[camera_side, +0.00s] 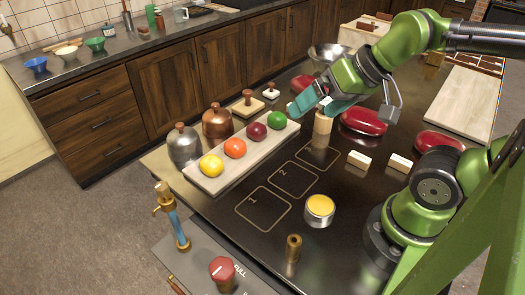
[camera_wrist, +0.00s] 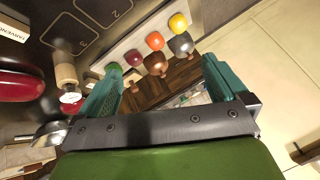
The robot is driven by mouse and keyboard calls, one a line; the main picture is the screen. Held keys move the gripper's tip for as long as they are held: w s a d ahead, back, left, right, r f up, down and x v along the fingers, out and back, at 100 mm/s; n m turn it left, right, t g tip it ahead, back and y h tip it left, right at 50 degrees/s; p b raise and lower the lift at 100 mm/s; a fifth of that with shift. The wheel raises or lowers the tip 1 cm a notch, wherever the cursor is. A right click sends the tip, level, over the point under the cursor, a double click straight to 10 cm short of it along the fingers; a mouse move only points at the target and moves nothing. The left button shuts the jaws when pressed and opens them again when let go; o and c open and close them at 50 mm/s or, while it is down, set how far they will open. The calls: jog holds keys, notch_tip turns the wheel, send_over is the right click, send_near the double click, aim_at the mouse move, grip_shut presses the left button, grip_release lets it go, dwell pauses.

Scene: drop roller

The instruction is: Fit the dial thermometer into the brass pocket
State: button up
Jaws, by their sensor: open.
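My gripper (camera_side: 318,102) has teal fingers. It is open, with nothing seen between them in the wrist view (camera_wrist: 160,82). In the side view it is above the far part of the dark table, close to a pale wooden cylinder (camera_side: 322,124). A short upright brass cylinder (camera_side: 293,247) at the table's near edge looks like the brass pocket, far from my gripper. No dial face is clearly readable.
A pale board (camera_side: 220,178) bears coloured balls. Copper (camera_side: 217,122) and grey (camera_side: 184,146) vessels stand beside it. A yellow-topped tin (camera_side: 320,208), red objects (camera_side: 364,122) and white blocks (camera_side: 359,160) share the table. A red knob (camera_side: 222,269) and brass-ended blue tube (camera_side: 176,222) stand near the front.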

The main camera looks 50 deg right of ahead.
jog(key=shift+c, duration=0.8)
